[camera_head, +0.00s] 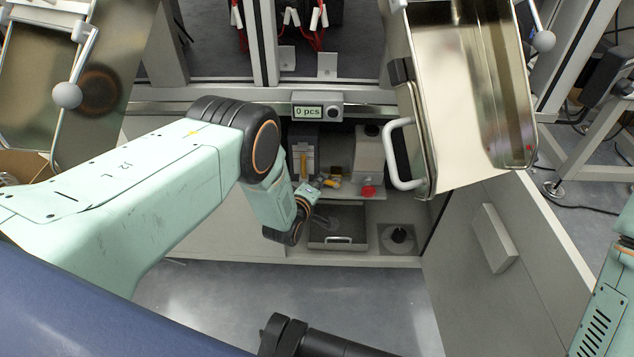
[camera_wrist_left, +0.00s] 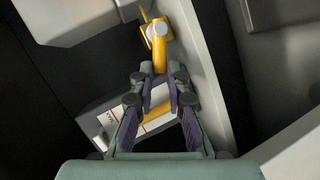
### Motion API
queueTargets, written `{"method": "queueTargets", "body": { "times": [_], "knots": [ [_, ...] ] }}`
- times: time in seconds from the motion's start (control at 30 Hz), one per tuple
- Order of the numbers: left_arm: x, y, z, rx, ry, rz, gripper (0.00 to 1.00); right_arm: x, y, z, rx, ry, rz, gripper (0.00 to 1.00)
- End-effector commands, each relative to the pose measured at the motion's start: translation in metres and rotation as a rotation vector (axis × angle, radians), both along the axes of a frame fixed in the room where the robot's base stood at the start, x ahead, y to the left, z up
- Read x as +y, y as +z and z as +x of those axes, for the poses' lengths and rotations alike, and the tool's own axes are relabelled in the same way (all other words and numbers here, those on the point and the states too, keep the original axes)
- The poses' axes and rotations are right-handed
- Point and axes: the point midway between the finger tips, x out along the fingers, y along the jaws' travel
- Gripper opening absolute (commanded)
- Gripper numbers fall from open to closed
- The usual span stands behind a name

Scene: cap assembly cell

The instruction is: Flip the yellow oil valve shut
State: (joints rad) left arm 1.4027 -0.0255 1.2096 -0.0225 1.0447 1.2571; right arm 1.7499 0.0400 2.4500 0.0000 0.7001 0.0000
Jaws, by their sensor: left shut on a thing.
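The yellow oil valve (camera_wrist_left: 158,40) is in the upper middle of the left wrist view, with its lever pointing down toward my fingers. In the head view, the yellow valve (camera_head: 333,183) is small, inside the open cabinet below the counter display. My left gripper (camera_wrist_left: 161,80) is shut on the valve's lever, one finger on each side of it. In the head view, my left gripper (camera_head: 317,183) reaches into the cabinet from the left and partly hides the valve area. My right gripper does not show.
A red knob (camera_head: 368,190) sits just right of the valve. A metal drawer tray (camera_head: 338,246) lies below it. A label (camera_wrist_left: 150,120) with a yellow strip is behind my fingers. The open cabinet door (camera_head: 505,245) and a metal bin (camera_head: 470,100) stand at the right.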

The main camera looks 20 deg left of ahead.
Motion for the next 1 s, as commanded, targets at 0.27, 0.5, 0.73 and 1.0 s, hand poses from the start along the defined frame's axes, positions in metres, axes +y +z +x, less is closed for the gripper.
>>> {"method": "queueTargets", "body": {
  "times": [0.27,0.5,0.73,1.0],
  "knots": [
    [-0.009,0.013,0.002,0.073,0.000,0.249,0.00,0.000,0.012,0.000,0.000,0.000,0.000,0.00],
    [-0.019,0.020,0.005,0.135,-0.001,0.468,0.00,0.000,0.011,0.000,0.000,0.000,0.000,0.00],
    [-0.029,0.024,0.008,0.194,-0.001,0.676,0.00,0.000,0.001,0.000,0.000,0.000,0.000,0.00],
    [-0.041,0.026,0.011,0.257,-0.001,0.893,0.00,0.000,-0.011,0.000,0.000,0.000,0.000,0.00]
  ]
}}
